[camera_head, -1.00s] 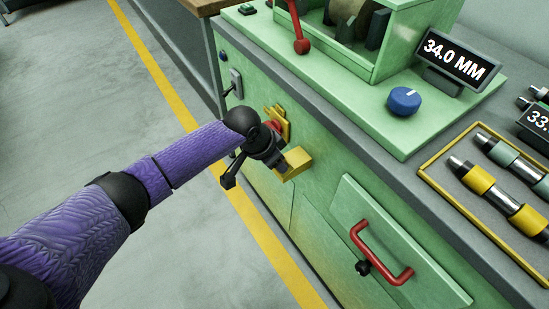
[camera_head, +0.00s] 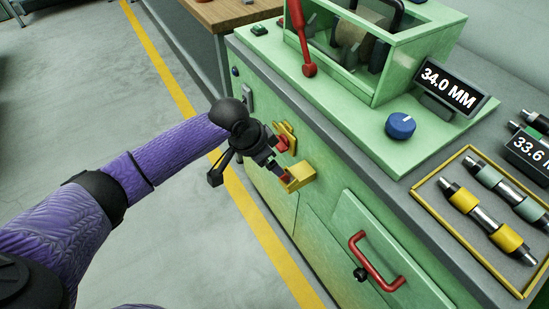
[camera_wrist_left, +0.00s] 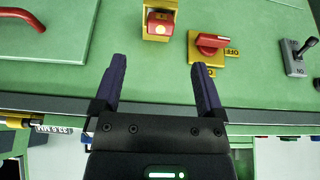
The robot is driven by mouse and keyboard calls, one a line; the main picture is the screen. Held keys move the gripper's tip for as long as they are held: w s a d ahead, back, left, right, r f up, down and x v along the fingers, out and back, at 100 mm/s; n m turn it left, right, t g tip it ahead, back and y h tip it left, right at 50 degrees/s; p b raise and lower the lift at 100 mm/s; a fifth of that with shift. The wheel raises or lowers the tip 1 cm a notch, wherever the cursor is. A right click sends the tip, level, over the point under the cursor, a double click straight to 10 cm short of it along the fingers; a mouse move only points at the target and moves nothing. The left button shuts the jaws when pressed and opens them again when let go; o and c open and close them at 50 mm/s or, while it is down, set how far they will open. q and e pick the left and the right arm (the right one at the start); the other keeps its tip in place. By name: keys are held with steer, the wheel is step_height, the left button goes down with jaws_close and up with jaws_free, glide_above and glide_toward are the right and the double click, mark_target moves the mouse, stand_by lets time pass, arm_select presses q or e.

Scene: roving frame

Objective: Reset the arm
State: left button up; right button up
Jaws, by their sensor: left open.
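My left arm, in a purple sleeve, reaches from the left in the head view to the front of the green machine cabinet (camera_head: 325,185). My left gripper (camera_head: 277,170) is in front of a yellow box with a red part (camera_head: 300,179). In the left wrist view, the left gripper (camera_wrist_left: 158,68) is open, with nothing between its fingers. Beyond the fingertips are the yellow box (camera_wrist_left: 158,33) and, to its right, a red rotary switch (camera_wrist_left: 211,42) on a yellow plate marked OFF. Contact with the panel cannot be told. My right gripper is not in view.
A red drawer handle (camera_head: 368,262) sticks out from the cabinet front. A small lever switch (camera_wrist_left: 298,55) stands right of the rotary switch. On top are a red lever (camera_head: 302,50), blue knob (camera_head: 400,126) and yellow-rimmed tray (camera_head: 425,200). Grey floor (camera_head: 70,120) lies open left.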

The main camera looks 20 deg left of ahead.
arm_select(q)
steer(key=shift+f, duration=0.1)
stand_by(0.4)
steer(key=s+a+f+n+y, duration=0.1)
steer(key=s+a+f+n, duration=0.1)
steer(key=s+f, duration=0.35)
steer(key=s+a+f+n+y, duration=0.1)
steer(key=s+a+f, duration=0.1)
steer(key=f, duration=0.7)
steer(key=s+a+f+n, duration=0.2)
steer(key=s+f, duration=0.2)
steer(key=f, duration=0.3)
steer(key=s+f+g, duration=0.1)
steer(key=s+f, duration=0.2)
steer(key=s, duration=0.8)
steer(key=s+f+g+y, duration=0.1)
steer(key=s+f+g, duration=0.1)
steer(key=s, duration=0.9)
steer(key=s+f+g, duration=0.1)
steer(key=s+f, duration=0.3)
steer(key=s, duration=0.7)
steer(key=shift+s+a+f+y, duration=0.15)
steer(key=shift+s+f+y, duration=0.05)
steer(key=shift+f+y, duration=0.2)
